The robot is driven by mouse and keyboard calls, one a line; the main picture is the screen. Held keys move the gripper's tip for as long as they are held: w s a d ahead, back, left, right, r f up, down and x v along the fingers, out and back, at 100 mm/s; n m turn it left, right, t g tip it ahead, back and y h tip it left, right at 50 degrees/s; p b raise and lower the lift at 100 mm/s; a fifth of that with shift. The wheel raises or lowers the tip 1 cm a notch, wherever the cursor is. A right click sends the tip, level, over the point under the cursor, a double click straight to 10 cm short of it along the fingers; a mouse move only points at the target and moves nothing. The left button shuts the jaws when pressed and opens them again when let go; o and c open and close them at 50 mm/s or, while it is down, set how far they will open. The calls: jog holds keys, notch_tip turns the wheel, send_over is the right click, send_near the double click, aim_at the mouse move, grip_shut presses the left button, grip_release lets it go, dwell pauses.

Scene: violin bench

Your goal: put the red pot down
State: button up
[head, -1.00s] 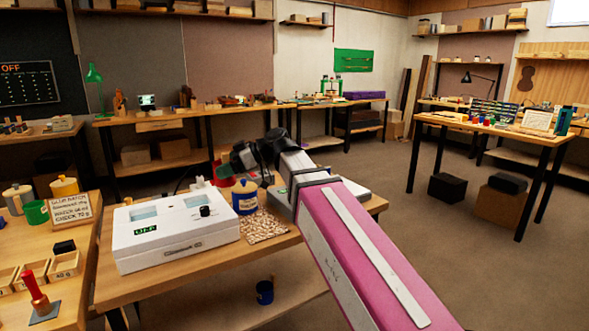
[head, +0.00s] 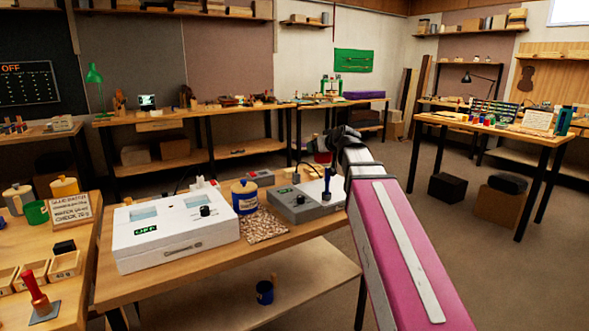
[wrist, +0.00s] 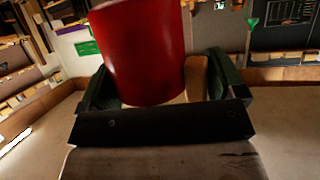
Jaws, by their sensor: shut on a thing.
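The red pot (wrist: 145,50) fills the upper middle of the wrist view, between the green-padded fingers of my gripper (wrist: 160,85). My gripper is shut on it. In the head view the red pot (head: 322,157) is a small dark red patch at the end of my arm, mostly hidden by my gripper (head: 326,145). It appears raised, above and behind the right end of the middle bench (head: 175,282). The pot's base and any contact below it cannot be seen.
The bench holds a white box marked OFF (head: 170,235), a blue pot with a yellow lid (head: 244,197), a brown granular mat (head: 264,226) and a grey device (head: 300,208). Another blue pot (head: 265,292) stands on the lower shelf. Open floor (head: 400,220) lies right of the bench.

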jog(key=w+d+m+t+h, duration=0.1)
jog(key=w+d+m+h, duration=0.3)
jog(key=d, duration=0.5)
jog(key=shift+w+h, duration=0.5)
jog(key=shift+w, duration=0.55)
